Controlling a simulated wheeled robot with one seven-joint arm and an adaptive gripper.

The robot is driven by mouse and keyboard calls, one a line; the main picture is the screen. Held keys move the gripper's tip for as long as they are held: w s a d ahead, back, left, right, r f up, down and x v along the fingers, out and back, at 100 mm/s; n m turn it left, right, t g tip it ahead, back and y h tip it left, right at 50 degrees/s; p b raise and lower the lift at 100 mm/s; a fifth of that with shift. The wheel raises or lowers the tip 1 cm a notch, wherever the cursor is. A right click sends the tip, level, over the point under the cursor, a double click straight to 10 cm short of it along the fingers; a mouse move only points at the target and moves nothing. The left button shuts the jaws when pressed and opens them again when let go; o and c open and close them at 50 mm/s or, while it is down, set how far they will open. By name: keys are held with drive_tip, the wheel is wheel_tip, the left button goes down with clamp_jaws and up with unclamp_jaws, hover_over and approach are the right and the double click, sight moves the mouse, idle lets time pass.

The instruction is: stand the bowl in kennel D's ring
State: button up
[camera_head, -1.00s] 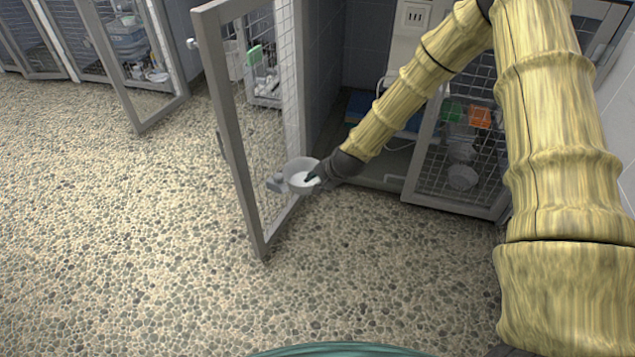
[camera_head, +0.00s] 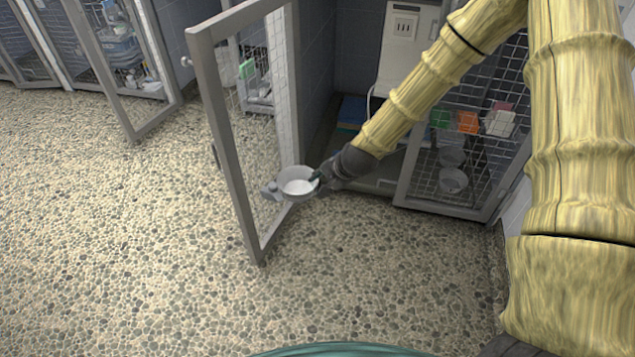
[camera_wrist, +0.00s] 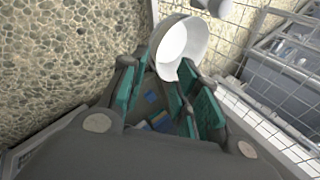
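The bowl (camera_head: 297,185), pale grey with a white inside, is upright beside the open mesh door (camera_head: 228,130). A grey bracket (camera_head: 268,192) on the door meets the bowl's left side; it also shows in the wrist view (camera_wrist: 216,7). The ring itself is hidden, so I cannot tell whether the bowl is fully seated. My gripper (camera_head: 316,178) is at the bowl's right rim. In the wrist view, its teal-padded fingers (camera_wrist: 162,75) are spread apart with the near wall of the bowl (camera_wrist: 182,42) between them, one fingertip overlapping the inside. No kennel letter is readable.
The open kennel behind my gripper holds a blue mat (camera_head: 352,110) and a white unit (camera_head: 408,40). A mesh door (camera_head: 465,165) at right has bowls and coloured boxes behind it. Another open door (camera_head: 100,70) stands at far left. The pebbled floor (camera_head: 130,240) is clear.

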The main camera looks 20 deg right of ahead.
drive_tip(key=shift+v, duration=0.9)
drive_tip(key=s+f+n+g, duration=0.2)
drive_tip(key=s+f+n, duration=0.2)
drive_tip(key=s, duration=0.9)
drive_tip(key=s+a+f+n+g+h, duration=0.1)
drive_tip(key=s+f+n, duration=0.3)
drive_tip(key=s+f, duration=0.6)
drive_tip(key=s+a+f+n+g+h, duration=0.1)
drive_tip(key=s+f+n+g, duration=0.2)
drive_tip(key=s, duration=1.3)
wheel_tip(320, 180, down, 4)
drive_tip(key=shift+s+a+r+n+g, duration=0.1)
drive_tip(key=shift+s+a+n+g, duration=0.15)
drive_tip(key=shift+n, duration=0.85)
drive_tip(key=shift+o, duration=0.5)
